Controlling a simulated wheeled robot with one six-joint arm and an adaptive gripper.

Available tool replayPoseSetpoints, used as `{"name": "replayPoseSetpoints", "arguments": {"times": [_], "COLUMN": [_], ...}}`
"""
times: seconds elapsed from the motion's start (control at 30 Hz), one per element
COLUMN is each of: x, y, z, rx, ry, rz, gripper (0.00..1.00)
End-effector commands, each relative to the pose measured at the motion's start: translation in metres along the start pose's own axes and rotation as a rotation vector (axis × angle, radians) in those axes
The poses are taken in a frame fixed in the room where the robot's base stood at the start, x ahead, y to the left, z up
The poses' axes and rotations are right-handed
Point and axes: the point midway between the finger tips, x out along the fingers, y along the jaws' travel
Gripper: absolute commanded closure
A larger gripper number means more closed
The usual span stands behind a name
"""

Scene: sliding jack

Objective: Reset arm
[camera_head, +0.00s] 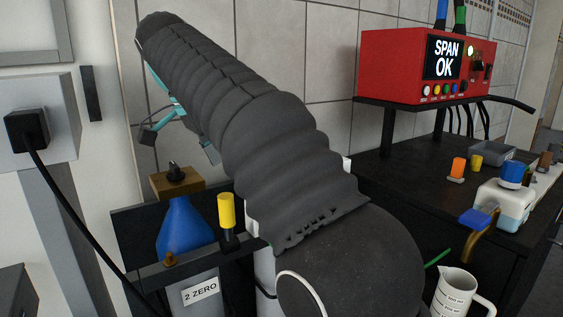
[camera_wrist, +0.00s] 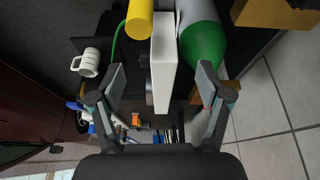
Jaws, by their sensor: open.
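My arm, in a dark ribbed cover, rises from the lower middle to the upper left in the head view. My gripper (camera_head: 175,118) is at its far end, partly hidden behind the arm. In the wrist view my gripper (camera_wrist: 162,88) is open, with its two fingers wide apart and nothing held between them. A white block-like part (camera_wrist: 163,50) shows in the gap beyond the fingers. I cannot tell whether the fingers touch anything.
A red box (camera_head: 410,65) reading "SPAN OK" stands on a shelf above the dark bench (camera_head: 400,160). A blue-topped cylinder (camera_head: 186,228), a yellow-capped part (camera_head: 227,210) and a "2 ZERO" label (camera_head: 201,291) are at left. A white jug (camera_head: 455,295) stands lower right.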

Motion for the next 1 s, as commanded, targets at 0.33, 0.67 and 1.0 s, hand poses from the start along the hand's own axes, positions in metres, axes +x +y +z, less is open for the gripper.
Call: {"name": "replayPoseSetpoints", "arguments": {"times": [0.33,0.67,1.0], "x": [0.019,0.072,0.152], "y": [0.036,0.12,0.224], "z": [-0.031,-0.064,-0.049], "rx": [-0.142,-0.388,-0.627], "ry": [-0.03,-0.061,-0.027], "rz": [-0.045,-0.15,-0.291], "gripper": [0.23,0.23,0.23]}}
